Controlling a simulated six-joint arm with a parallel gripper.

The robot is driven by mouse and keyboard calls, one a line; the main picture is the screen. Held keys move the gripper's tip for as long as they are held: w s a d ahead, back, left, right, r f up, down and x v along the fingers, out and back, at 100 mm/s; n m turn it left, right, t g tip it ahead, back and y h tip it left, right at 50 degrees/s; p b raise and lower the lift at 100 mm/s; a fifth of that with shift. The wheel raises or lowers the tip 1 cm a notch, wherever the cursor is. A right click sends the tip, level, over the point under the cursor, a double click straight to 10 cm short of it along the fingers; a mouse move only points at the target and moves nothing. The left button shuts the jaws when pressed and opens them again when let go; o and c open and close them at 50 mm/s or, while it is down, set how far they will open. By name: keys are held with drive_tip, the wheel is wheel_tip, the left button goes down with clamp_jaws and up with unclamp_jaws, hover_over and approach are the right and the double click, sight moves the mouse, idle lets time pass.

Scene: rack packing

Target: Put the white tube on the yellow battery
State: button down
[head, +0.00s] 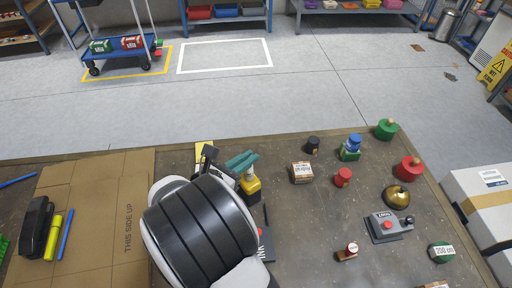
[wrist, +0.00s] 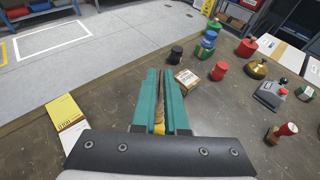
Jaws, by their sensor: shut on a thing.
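My gripper (wrist: 159,72) has two long teal fingers, shut with a narrow gap between them. In the head view the fingers (head: 242,161) are directly above a yellow block, which I take to be the yellow battery (head: 251,186). A short pale piece, apparently the white tube (head: 249,172), stands between the fingers and the block. Its upper part is hidden by the fingers. I cannot tell whether the tube rests on the block. In the wrist view only a sliver of the yellow battery (wrist: 160,129) shows between the finger bases.
A brown-labelled box (head: 301,172), a black weight (head: 312,145) and a red weight (head: 343,177) stand to the right. Flat cardboard (head: 90,200) covers the table's left. A grey device (head: 385,228) stands further right.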

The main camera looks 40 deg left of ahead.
drive_tip(key=c, duration=1)
unclamp_jaws()
drive_tip(key=shift+o, duration=0.2)
